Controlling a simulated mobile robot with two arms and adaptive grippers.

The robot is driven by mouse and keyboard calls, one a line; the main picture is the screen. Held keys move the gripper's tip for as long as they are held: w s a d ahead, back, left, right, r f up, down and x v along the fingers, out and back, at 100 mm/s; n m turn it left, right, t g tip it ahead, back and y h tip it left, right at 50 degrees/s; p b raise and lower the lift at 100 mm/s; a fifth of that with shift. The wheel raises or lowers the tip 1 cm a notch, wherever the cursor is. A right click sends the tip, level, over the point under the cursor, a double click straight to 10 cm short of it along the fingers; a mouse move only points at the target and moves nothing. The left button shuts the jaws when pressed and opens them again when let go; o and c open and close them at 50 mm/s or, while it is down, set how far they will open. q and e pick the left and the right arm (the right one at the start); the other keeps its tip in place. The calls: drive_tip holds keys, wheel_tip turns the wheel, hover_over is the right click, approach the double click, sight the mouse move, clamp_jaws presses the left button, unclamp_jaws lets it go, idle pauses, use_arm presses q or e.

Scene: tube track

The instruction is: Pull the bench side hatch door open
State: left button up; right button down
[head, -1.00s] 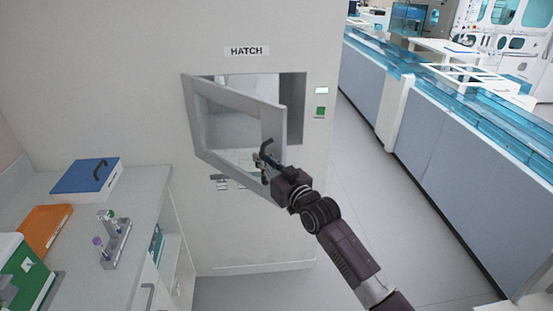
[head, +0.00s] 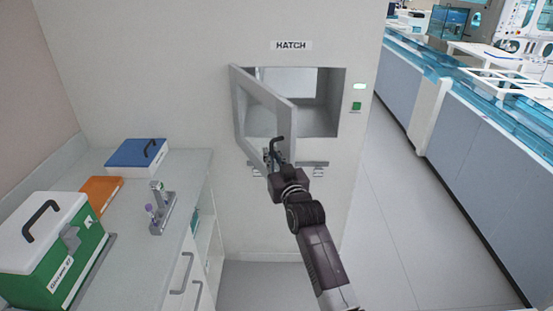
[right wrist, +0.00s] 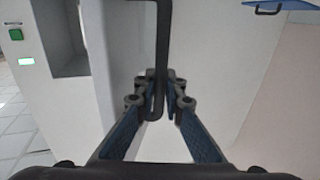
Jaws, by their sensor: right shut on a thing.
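The hatch door (head: 262,112) is a grey framed panel on the wall under the HATCH label (head: 291,45). It stands ajar, swung out from its left side, and the hatch opening (head: 320,105) shows to its right. A dark door handle (head: 279,143) is on the door's free edge. My right gripper (head: 275,160) is shut on this handle. In the right wrist view the fingers (right wrist: 159,95) close around the dark handle bar (right wrist: 162,45). My left gripper is in no view.
A bench (head: 130,235) at the left holds a green box with a white lid (head: 50,245), an orange item (head: 101,193), a blue-lidded box (head: 136,154) and a small tube rack (head: 162,208). A green button (head: 356,106) is right of the hatch. The floor (head: 400,220) at right is clear.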

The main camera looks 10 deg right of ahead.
drive_tip(key=shift+a+f, duration=0.1)
drive_tip(key=shift+f, duration=0.05)
drive_tip(key=c, duration=2.3)
unclamp_jaws()
drive_tip(key=s, duration=0.4)
drive_tip(key=s+d, duration=0.1)
drive_tip(key=s, duration=0.7)
drive_tip(key=shift+d, duration=0.15)
drive_tip(key=shift+c, duration=0.5)
